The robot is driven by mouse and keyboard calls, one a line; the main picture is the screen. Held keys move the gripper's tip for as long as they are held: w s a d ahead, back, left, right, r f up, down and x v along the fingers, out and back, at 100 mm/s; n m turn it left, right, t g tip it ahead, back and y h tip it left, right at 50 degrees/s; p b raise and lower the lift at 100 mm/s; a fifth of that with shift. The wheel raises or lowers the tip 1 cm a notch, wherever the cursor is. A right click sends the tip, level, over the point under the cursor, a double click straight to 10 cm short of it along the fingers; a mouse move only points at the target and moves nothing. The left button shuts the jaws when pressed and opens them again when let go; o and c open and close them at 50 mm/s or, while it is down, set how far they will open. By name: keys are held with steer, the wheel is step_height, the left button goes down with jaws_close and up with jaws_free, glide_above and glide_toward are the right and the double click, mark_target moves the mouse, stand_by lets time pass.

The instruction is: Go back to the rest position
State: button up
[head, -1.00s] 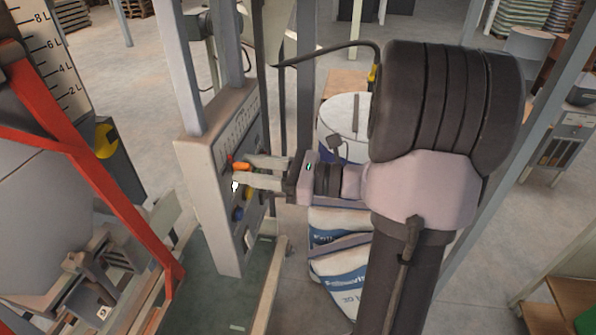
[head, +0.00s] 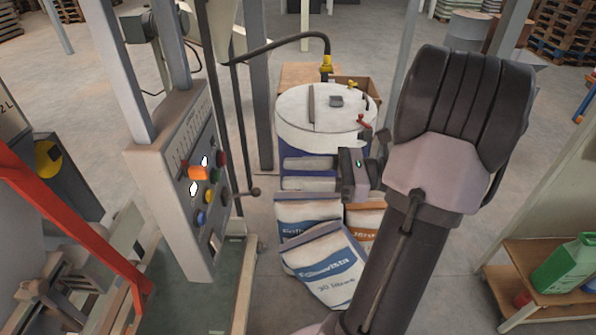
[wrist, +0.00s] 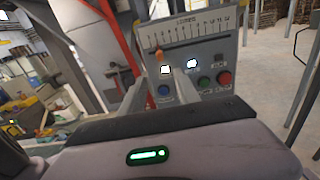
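My gripper (head: 284,172) hangs in front of a white-lidded drum, its two pale fingers apart and pointing left towards a grey control panel (head: 150,165). Nothing is between the fingers, and there is clear space to the panel. The panel carries an orange knob (head: 198,173), two white lit spots and red, green, yellow and blue controls. In the wrist view the parted fingers (wrist: 158,82) overlap the lower part of the panel (wrist: 185,33), with the orange knob (wrist: 159,55) seen above them.
The drum (head: 300,118) stands behind my gripper, with filled sacks (head: 325,265) on the floor below. A red beam (head: 75,225) crosses at left. A wooden cart (head: 545,262) with a green canister (head: 565,265) is at right. Thin uprights and a black hose stand near the panel.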

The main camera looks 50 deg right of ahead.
stand_by(0.3)
steer(key=s+a+f+n+g+h+b, duration=0.1)
steer(key=a+f+n+g+h+b, duration=0.3)
steer(key=a+f+n+b, duration=0.4)
steer(key=s+a+f+n+g+h+b, duration=0.2)
steer(key=a+f+n+g+h+b, duration=0.2)
steer(key=a+f+n+b, duration=0.5)
steer(key=a+f+n+h, duration=0.1)
steer(key=a+n, duration=0.6)
steer(key=a, duration=0.3)
steer(key=shift+a+f, duration=0.25)
steer(key=shift+f, duration=0.15)
stand_by(1.4)
